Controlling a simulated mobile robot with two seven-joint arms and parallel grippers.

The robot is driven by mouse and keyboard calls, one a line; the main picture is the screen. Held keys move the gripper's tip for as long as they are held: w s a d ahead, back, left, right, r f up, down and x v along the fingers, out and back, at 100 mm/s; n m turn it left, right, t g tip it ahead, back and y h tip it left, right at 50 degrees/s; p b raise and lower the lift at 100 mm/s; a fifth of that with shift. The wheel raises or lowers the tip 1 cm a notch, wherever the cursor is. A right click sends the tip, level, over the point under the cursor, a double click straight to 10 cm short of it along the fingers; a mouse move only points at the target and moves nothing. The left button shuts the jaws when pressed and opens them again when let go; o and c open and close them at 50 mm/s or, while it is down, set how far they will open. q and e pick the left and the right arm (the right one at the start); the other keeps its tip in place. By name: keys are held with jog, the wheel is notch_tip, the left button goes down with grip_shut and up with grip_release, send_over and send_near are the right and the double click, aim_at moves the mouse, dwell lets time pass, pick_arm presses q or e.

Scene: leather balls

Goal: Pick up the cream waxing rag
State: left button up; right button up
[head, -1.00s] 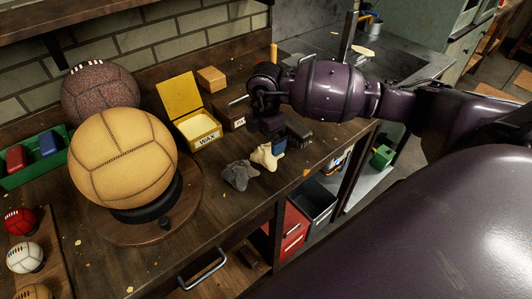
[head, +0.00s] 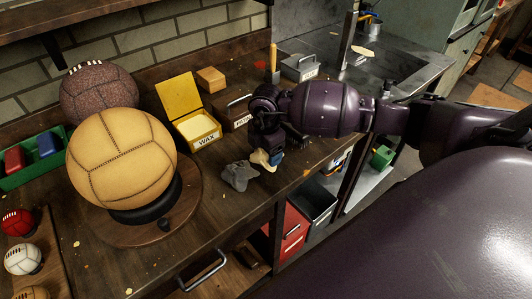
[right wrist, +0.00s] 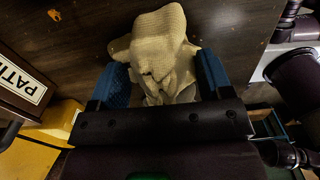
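The cream waxing rag (head: 261,159) lies crumpled on the workbench, partly hidden by my right gripper (head: 269,155) in the head view. In the right wrist view, the rag (right wrist: 158,48) bulges between and beyond the two blue finger pads of my right gripper (right wrist: 163,82). The fingers stand wide apart, one on each side of the rag, and look open; I cannot tell whether they touch it. A grey rag (head: 238,175) lies just left of the cream one. My left gripper is not in view.
A yellow wax box (head: 197,127) with its lid up and a patina box (head: 236,114) stand behind the rags. A large tan leather ball (head: 123,158) on a round stand fills the left.

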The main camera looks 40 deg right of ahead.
jog(key=c, duration=0.4)
jog(key=shift+r, duration=0.1)
notch_tip(320, 180, up, 20)
jog(key=shift+p, duration=0.65)
